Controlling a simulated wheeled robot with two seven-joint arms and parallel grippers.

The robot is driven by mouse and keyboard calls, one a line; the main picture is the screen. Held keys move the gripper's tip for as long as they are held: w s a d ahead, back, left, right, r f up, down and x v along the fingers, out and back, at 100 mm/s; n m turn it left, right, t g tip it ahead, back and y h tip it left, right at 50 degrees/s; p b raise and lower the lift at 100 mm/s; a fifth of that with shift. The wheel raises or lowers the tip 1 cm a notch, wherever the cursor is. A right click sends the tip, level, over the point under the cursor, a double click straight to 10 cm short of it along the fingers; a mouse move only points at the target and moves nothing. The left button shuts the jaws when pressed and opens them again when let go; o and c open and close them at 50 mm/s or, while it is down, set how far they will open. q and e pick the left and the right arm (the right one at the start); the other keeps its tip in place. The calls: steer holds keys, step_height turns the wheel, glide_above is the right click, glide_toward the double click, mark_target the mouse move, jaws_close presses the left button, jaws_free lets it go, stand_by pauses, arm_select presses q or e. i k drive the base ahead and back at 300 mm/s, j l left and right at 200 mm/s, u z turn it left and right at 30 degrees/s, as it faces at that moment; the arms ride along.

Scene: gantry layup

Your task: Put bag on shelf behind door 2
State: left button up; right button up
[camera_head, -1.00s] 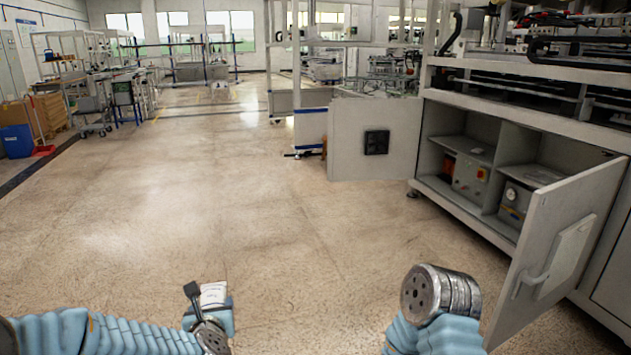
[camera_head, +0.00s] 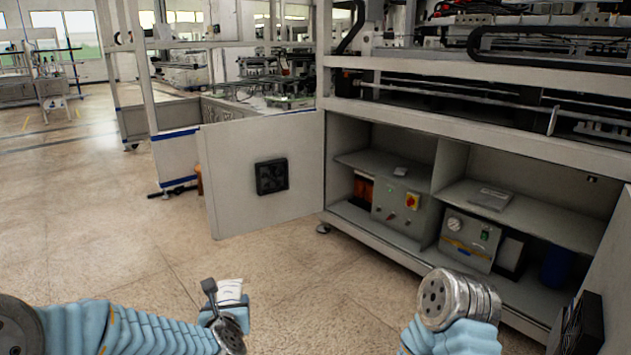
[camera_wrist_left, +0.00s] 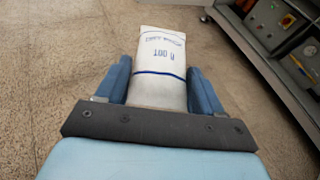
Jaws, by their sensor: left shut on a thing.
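My left gripper (camera_wrist_left: 160,90) is shut on a white bag (camera_wrist_left: 160,65) with blue print and a blue band. The bag (camera_head: 231,290) shows small in the head view, held above the floor, well apart from the cabinet. The open cabinet has a left shelf (camera_head: 362,160) with a small grey item on it. Its right shelf (camera_head: 540,213) carries a flat grey item. A left door (camera_head: 228,185) with a black vent stands open. A right door (camera_head: 612,270) also stands open at the picture's edge. No door number is readable. My right wrist shows, but not its fingers.
Below the shelves stand a control box (camera_head: 398,210) with a red-and-yellow switch, a gauge box (camera_head: 468,240) and a dark blue cylinder (camera_head: 556,267). Machinery fills the cabinet's top. The floor (camera_head: 100,230) is clear at left and in front of the cabinet.

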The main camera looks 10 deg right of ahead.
mark_target(547, 227)
steer(key=i+l+z, duration=0.1)
steer(key=i+z, duration=0.2)
steer(key=i, duration=0.25)
steer(key=i+z, duration=0.3)
steer(key=i, duration=0.25)
steer(key=i+j+z, duration=0.3)
steer(key=i, duration=0.25)
steer(key=i+j+z, duration=0.35)
steer(key=i, duration=0.2)
steer(key=z, duration=0.45)
steer(key=i+z, duration=0.1)
steer(key=z, duration=0.75)
steer(key=i+z, duration=0.1)
steer(key=z, duration=0.8)
steer(key=i+j+z, duration=0.25)
steer(key=i+j, duration=0.1)
steer(key=i, duration=0.05)
